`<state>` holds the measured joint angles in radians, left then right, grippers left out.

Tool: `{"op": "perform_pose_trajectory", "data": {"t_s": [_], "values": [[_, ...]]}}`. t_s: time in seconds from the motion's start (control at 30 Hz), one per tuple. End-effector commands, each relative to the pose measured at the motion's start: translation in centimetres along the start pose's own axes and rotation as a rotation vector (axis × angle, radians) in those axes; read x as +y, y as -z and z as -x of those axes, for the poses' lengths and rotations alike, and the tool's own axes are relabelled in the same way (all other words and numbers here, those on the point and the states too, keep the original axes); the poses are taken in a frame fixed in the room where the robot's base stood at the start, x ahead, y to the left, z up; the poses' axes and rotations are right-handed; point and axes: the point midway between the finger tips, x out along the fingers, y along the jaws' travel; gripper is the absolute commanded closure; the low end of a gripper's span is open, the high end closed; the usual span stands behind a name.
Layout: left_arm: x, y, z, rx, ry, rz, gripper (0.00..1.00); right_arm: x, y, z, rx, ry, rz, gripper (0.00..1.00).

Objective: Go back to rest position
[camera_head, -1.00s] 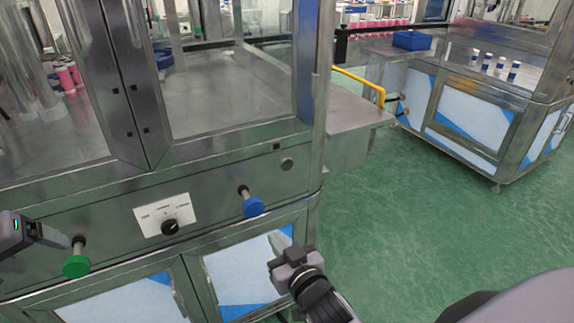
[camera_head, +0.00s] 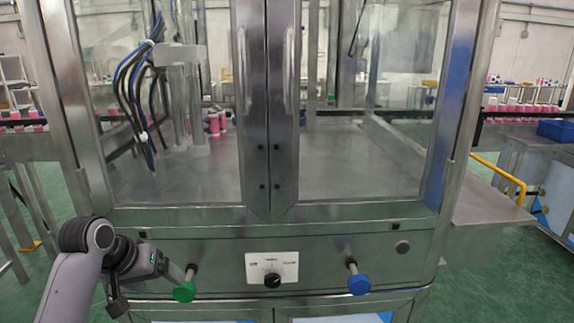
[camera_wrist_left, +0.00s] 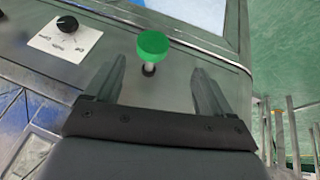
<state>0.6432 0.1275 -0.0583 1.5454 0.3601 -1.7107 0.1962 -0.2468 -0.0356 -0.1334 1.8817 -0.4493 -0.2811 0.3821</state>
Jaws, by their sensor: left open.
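My left gripper (camera_head: 178,274) is low at the left in the head view, beside the green button (camera_head: 184,292) on the machine's front panel. In the left wrist view my left gripper (camera_wrist_left: 158,82) is open, with its two fingers spread and nothing held between them. The green button (camera_wrist_left: 152,43) shows just beyond the fingertips there, and I cannot tell whether a finger touches it. My right gripper is not in view.
The machine's panel also has a dial (camera_head: 272,280) on a white plate and a blue button (camera_head: 358,284). Above stand closed glass doors with metal handles. A steel side table (camera_head: 490,212) and yellow rail (camera_head: 505,178) are at the right.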

Motion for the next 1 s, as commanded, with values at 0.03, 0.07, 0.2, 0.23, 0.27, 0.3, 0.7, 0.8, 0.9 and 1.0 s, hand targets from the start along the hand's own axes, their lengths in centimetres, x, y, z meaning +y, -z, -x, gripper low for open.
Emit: {"op": "perform_pose_trajectory", "data": {"t_s": [0.03,0.07,0.2,0.23,0.27,0.3,0.7,0.8,0.9,1.0], "values": [[-0.6,-1.6,-1.8,0.009,0.011,-0.003,0.17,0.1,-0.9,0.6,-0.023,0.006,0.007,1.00],[-0.9,-2.4,-2.6,0.021,0.016,-0.007,0.17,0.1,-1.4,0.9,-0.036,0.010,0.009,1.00],[-2.1,-6.4,-6.3,0.087,0.040,-0.033,0.17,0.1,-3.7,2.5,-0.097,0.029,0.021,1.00],[-2.4,-7.3,-7.0,0.100,0.045,-0.041,0.17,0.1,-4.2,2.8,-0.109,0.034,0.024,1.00],[-2.6,-8.2,-7.6,0.113,0.049,-0.048,0.17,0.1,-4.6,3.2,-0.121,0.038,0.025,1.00],[-2.9,-9.5,-8.3,0.132,0.055,-0.058,0.17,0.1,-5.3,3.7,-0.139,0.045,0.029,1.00],[-3.9,-23.1,-11.0,0.307,0.083,-0.193,0.17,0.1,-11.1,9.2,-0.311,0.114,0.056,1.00],[-3.6,-26.4,-10.4,0.350,0.080,-0.231,0.17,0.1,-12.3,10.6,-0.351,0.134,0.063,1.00],[-3.1,-29.3,-9.5,0.389,0.074,-0.265,0.17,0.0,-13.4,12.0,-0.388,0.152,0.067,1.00],[-2.7,-31.4,-8.5,0.422,0.067,-0.291,0.17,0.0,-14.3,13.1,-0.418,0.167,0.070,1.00]]}}
